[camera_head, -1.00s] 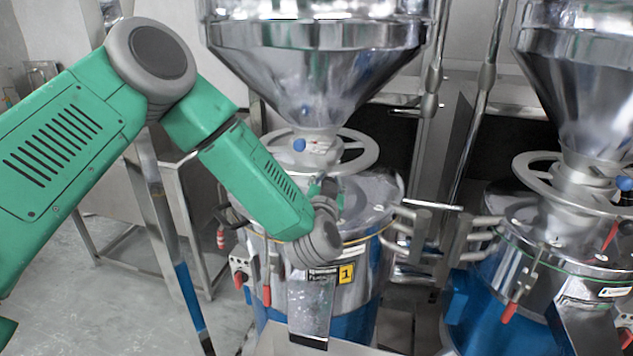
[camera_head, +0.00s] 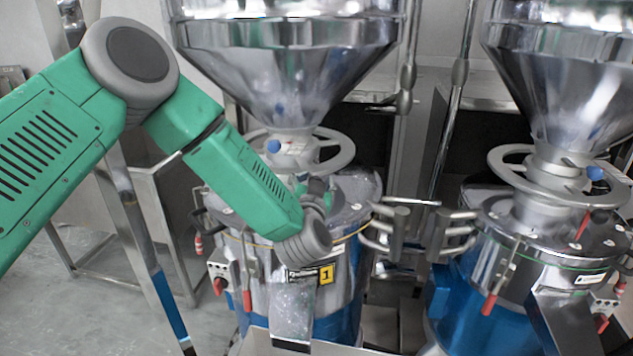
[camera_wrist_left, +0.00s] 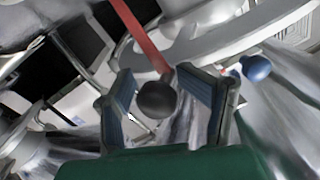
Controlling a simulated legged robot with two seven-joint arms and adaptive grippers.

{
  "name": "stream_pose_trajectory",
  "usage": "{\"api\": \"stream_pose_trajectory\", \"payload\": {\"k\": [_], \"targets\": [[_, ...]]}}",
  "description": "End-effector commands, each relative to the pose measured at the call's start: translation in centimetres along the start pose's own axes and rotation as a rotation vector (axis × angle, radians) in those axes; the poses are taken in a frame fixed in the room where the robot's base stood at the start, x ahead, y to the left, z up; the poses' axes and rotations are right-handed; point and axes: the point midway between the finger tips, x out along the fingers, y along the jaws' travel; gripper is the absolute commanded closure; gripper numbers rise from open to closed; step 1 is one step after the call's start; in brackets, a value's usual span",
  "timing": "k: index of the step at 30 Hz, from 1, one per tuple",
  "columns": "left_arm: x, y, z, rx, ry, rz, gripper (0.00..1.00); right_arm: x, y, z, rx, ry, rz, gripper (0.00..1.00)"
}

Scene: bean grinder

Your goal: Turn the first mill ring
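The first mill, marked by a yellow "1" label (camera_head: 326,274), stands at the centre of the head view. Its silver spoked ring (camera_head: 340,150) sits under the steel hopper and also crosses the top of the left wrist view (camera_wrist_left: 225,45). My left gripper (camera_head: 318,190) is low in front of the ring, partly hidden by its wrist. In the left wrist view, its two fingers (camera_wrist_left: 168,98) are spread. A black ball knob (camera_wrist_left: 157,100) on a red lever (camera_wrist_left: 140,35) shows between them; I cannot tell whether they touch it. My right gripper is not in view.
A blue knob (camera_head: 273,146) sits on the hopper neck by the ring. A second mill with its own ring (camera_head: 510,165) stands at right. Metal handles (camera_head: 400,225) stick out between the mills. Open floor (camera_head: 90,300) lies at left.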

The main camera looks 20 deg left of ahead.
Motion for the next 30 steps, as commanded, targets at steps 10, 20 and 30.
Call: {"api": "stream_pose_trajectory", "payload": {"k": [10, 20, 30], "targets": [[-2.7, 0.0, 0.0, 0.002, -0.001, 0.002, 0.52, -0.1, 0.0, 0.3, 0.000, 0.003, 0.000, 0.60], [-9.4, 0.2, 0.1, 0.003, -0.002, 0.005, 0.52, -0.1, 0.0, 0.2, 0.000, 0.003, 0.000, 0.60], [-11.8, 0.2, 0.2, 0.002, -0.002, 0.001, 0.52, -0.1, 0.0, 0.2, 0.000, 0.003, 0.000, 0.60]]}}
